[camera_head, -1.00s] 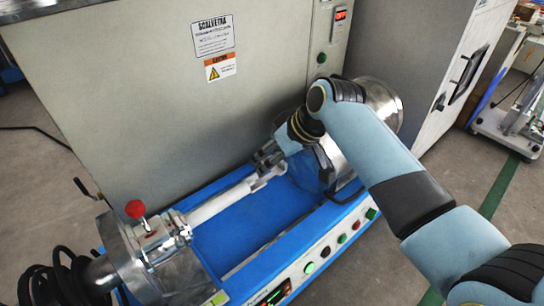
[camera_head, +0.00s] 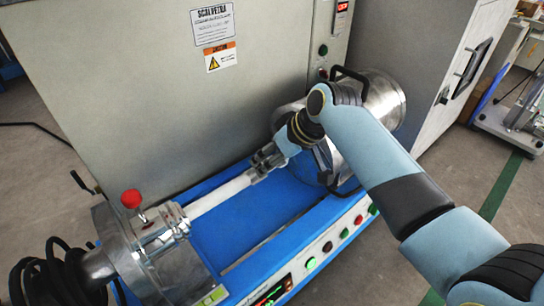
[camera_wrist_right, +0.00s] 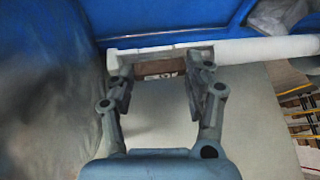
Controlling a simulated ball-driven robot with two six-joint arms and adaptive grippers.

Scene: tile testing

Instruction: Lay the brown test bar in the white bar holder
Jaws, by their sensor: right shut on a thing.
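The white bar holder (camera_head: 222,192) is a long pale rod that reaches right from the metal flange over the blue base. In the right wrist view the holder (camera_wrist_right: 265,50) runs across the top, with a narrower, trough-like end at the left. My right gripper (camera_head: 266,160) is at the holder's right end. In the right wrist view my right gripper (camera_wrist_right: 163,72) is shut on the brown test bar (camera_wrist_right: 158,67), which lies alongside the narrow end. I cannot tell whether the bar touches the holder. The bar cannot be made out in the head view. My left gripper is not in view.
The blue machine base (camera_head: 235,222) has several buttons along its front. A metal flange with a red knob (camera_head: 131,199) stands at the left. A shiny metal drum (camera_head: 384,98) with a dark handle is close behind my right gripper. A grey cabinet (camera_head: 130,100) stands behind.

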